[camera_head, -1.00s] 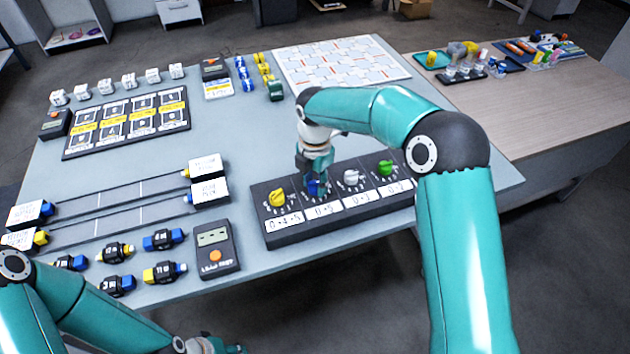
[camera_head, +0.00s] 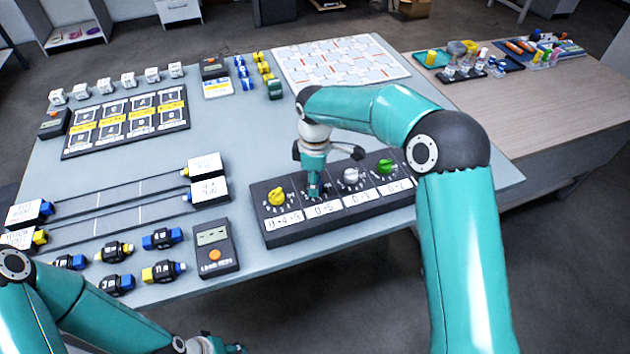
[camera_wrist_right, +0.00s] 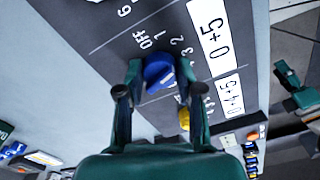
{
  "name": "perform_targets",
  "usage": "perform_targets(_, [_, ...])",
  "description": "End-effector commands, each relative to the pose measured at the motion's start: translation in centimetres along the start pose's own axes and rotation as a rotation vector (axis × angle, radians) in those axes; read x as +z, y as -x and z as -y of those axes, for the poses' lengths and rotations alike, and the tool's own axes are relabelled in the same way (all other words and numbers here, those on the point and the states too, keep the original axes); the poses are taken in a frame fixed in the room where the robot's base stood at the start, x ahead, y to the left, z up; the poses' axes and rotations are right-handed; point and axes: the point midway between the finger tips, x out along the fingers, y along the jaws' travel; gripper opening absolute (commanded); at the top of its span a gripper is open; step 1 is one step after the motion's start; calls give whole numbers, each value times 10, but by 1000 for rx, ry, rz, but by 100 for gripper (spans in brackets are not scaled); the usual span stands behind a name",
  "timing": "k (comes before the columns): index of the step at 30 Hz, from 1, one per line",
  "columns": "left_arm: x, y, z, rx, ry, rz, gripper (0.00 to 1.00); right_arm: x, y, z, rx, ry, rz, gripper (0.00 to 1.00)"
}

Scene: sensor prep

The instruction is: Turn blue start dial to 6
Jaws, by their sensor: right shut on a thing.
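The blue start dial (camera_wrist_right: 158,72) is the second from the left on a dark dial panel (camera_head: 282,236). In the right wrist view it sits between the two fingers of my right gripper (camera_wrist_right: 161,82), which is shut on it. In the head view my right gripper (camera_head: 316,190) points down onto the panel and mostly hides the dial. Printed marks around the dial include OFF, 1, 2, 3 and 6. I cannot tell for sure which mark the dial points at. My left gripper (camera_head: 217,346) is at the bottom edge, partly cut off.
A yellow dial (camera_head: 277,197) stands left of the blue one; a white dial (camera_head: 351,176) and a green dial (camera_head: 386,167) stand right. A handheld meter (camera_head: 213,248) lies left of the panel. Tracks and connectors fill the table's left side.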

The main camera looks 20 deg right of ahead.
Motion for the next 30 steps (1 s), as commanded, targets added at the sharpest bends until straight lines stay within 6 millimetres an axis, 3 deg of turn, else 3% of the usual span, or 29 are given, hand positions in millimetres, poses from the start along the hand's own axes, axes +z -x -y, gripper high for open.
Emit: perform_targets(30, [0, -13, 5, 0, 0, 0, 40, 0, 2, -3, 8, -965, -8, 1])
